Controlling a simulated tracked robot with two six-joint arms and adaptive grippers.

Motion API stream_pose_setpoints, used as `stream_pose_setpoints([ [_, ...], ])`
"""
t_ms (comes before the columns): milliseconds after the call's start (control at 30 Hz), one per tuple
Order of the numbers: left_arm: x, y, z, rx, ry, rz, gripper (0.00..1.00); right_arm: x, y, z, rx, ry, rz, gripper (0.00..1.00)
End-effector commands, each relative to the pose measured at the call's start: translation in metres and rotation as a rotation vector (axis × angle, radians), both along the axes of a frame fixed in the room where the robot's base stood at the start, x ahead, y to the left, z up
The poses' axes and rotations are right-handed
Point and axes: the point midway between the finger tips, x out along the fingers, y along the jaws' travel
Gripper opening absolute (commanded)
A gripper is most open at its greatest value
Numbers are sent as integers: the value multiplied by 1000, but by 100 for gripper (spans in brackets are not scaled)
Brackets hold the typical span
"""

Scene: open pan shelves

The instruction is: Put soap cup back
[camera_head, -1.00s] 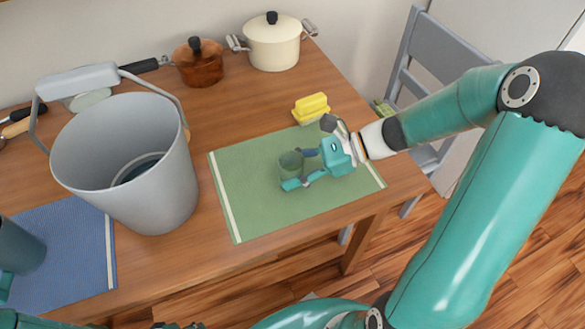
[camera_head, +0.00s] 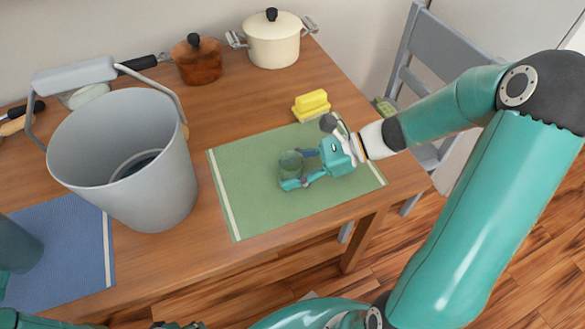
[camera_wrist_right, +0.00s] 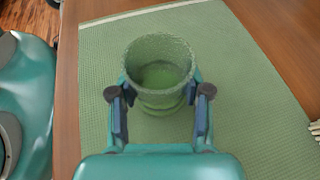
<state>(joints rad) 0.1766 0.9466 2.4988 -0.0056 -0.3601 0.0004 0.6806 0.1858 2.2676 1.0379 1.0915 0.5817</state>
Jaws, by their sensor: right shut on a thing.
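The soap cup is a green, rough-textured round cup (camera_head: 291,163) standing upright at the green mat (camera_head: 240,205). It also shows in the right wrist view (camera_wrist_right: 160,65), with its open mouth toward the camera and its inside green. My right gripper (camera_head: 297,170) reaches in from the right and is shut on the cup. In the right wrist view its two dark fingers (camera_wrist_right: 160,105) press against opposite sides of the cup. I cannot tell whether the cup's base touches the mat. My left gripper does not show clearly in any view.
A large grey bucket (camera_head: 130,185) stands left of the green mat, beside a blue mat (camera_head: 75,245). A yellow block (camera_head: 311,104) lies just behind the green mat. A copper pot (camera_head: 198,62) and a cream pot (camera_head: 272,42) stand farther back. A grey chair (camera_head: 440,60) is at right.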

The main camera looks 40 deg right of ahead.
Motion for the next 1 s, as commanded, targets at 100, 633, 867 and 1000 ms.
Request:
stream_pose_setpoints([
  [100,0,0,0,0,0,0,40,0,0,0,0,0,0,0],
  [633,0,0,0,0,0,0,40,0,0,0,-1,0,0,77],
  [867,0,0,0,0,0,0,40,0,0,0,-1,0,0,77],
  [1000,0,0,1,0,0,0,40,-1,-1,1,-1,0,-1,77],
])
